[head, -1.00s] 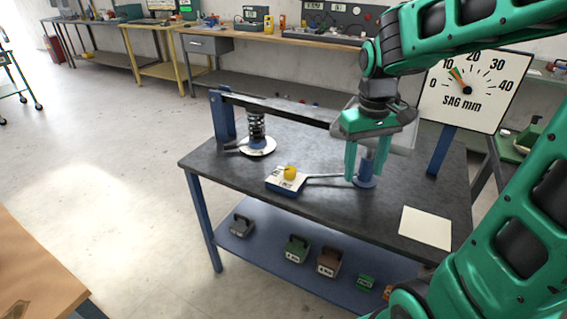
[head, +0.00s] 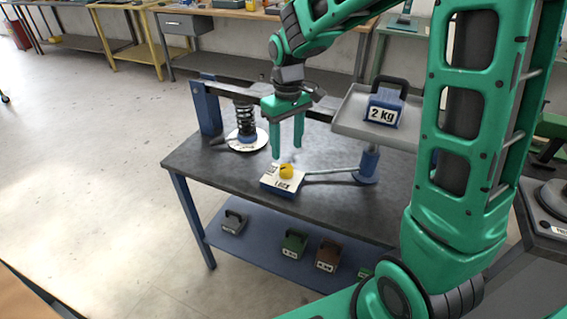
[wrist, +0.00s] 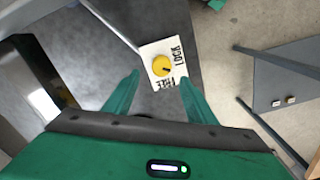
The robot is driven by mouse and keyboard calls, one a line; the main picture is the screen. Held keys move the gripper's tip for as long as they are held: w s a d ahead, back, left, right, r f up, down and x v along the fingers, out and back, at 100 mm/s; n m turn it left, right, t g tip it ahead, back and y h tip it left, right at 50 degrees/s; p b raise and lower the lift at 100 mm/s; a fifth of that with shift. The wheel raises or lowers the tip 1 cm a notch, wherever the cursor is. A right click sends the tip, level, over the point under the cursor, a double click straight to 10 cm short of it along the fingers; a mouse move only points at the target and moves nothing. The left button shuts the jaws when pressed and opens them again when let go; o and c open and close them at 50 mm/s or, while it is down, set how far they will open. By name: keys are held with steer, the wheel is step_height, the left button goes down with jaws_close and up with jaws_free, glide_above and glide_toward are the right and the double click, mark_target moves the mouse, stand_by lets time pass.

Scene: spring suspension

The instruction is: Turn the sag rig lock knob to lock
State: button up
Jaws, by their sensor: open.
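The yellow lock knob (head: 286,170) sits on a small white-topped blue box (head: 268,183) on the dark bench. In the wrist view the knob (wrist: 161,66) shows a dark pointer mark, with LOCK printed on one side of the plate (wrist: 148,52) and FREE on another. I cannot tell for sure which word the mark points at. My gripper (head: 287,156) is open and empty, its fingers pointing down above and just behind the knob, apart from it. In the wrist view the knob lies ahead, between the lines of the two green fingers (wrist: 156,92).
A spring (head: 245,118) stands under the rig's beam at the left. A grey tray (head: 348,122) on a blue post (head: 369,160) holds a 2 kg weight (head: 384,108) to the right. A rod joins the box and post. Several weights lie on the lower shelf (head: 262,245).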

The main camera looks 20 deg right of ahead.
mark_target(286, 167)
step_height(286, 167, down, 8)
steer(key=shift+a+r, duration=0.1)
steer(key=shift+a, duration=0.05)
stand_by(0.3)
steer(key=c, duration=1)
